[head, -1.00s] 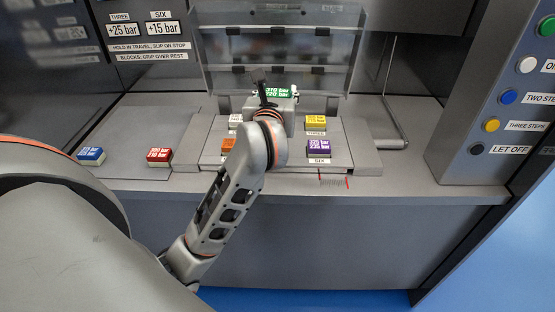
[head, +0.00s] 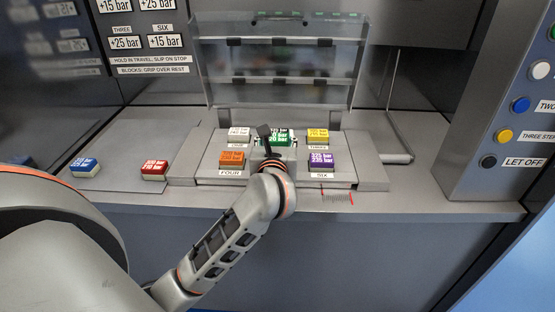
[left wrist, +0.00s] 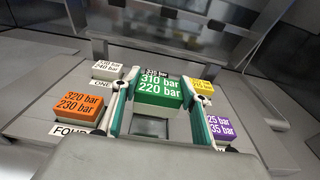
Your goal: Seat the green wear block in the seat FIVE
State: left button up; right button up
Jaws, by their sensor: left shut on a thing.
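The green wear block (head: 281,138), marked 310 bar / 220 bar, is in my left gripper (head: 277,141). In the left wrist view the green block (left wrist: 158,93) sits between the two fingers, which are shut on its sides. A dark, empty recess (left wrist: 149,127) shows just in front of it, between the orange block (left wrist: 77,108) labelled FOUR and the purple block (left wrist: 220,128). No FIVE label is readable. In the head view my arm hides that middle front place. Whether the green block touches anything below is unclear. My right gripper is not in view.
A white block (head: 239,134) and a yellow block (head: 317,136) flank the back row; part of another block (left wrist: 157,72) shows behind the green one. Blue (head: 85,167) and red (head: 154,169) blocks lie on the left. A raised clear cover (head: 280,65) stands behind.

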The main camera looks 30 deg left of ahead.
pick_arm(q)
jog(key=shift+f, duration=0.25)
notch_tip(320, 180, down, 5)
jog(key=shift+b, duration=0.6)
jog(key=shift+f, duration=0.3)
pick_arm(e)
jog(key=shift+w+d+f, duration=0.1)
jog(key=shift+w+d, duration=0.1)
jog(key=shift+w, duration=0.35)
